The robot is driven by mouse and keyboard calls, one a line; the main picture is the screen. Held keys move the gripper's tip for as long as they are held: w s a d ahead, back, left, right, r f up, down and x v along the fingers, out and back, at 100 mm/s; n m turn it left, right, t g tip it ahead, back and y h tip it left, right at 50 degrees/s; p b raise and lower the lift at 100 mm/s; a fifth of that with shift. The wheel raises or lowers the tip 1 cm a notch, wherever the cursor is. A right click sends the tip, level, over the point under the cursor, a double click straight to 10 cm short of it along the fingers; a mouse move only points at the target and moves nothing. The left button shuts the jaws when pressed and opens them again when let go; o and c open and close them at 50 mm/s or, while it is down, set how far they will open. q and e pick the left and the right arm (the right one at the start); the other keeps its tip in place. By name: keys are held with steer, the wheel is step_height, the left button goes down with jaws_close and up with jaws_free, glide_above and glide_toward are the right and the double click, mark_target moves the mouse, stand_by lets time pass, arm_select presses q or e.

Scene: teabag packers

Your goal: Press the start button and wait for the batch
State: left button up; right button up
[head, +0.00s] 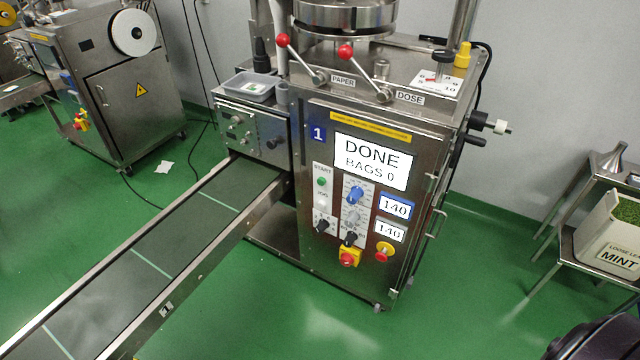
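The packing machine (330,270) marked 1 stands in the middle of the head view. The green start button (321,181) is on its front panel under a START label, and nothing covers it. The screen (371,161) reads DONE, BAGS 0. Below it are a blue knob (354,194) and two small displays, the upper (396,207) and the lower (389,231), both reading 140. The conveyor belt (165,255) leads out to the lower left, with no bags seen on it. Neither of my grippers is in view.
Red-knobbed PAPER (283,41) and DOSE (345,52) levers stand on top. A MINT crate (606,240) is at right. Green floor before the machine is clear.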

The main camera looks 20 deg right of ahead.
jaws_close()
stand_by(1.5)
